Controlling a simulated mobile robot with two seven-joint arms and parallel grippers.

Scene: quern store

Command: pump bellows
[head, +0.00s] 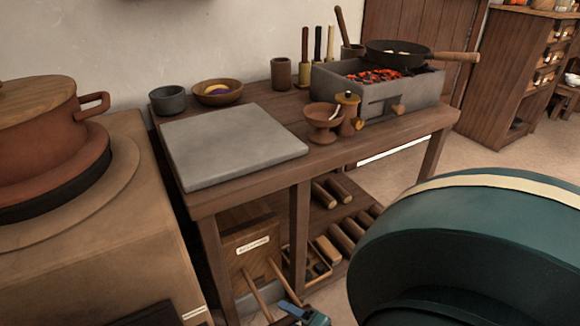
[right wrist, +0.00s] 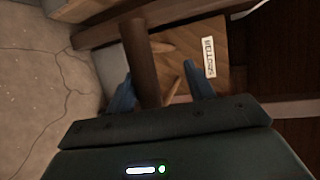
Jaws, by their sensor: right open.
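Two slim wooden handles (head: 258,291) stick out low in front of the workbench in the head view. My right gripper (head: 304,314) is at the bottom edge of the head view, close to the handles. In the right wrist view its blue fingers (right wrist: 160,88) are apart. A dark brown post (right wrist: 139,55) appears between or beyond them; I cannot tell if they touch it. My left gripper is not in view.
The workbench (head: 205,205) carries a grey slab (head: 232,143) and a brazier (head: 410,92) with glowing coals and a pan (head: 398,53). A stove with a pot (head: 50,150) stands left.

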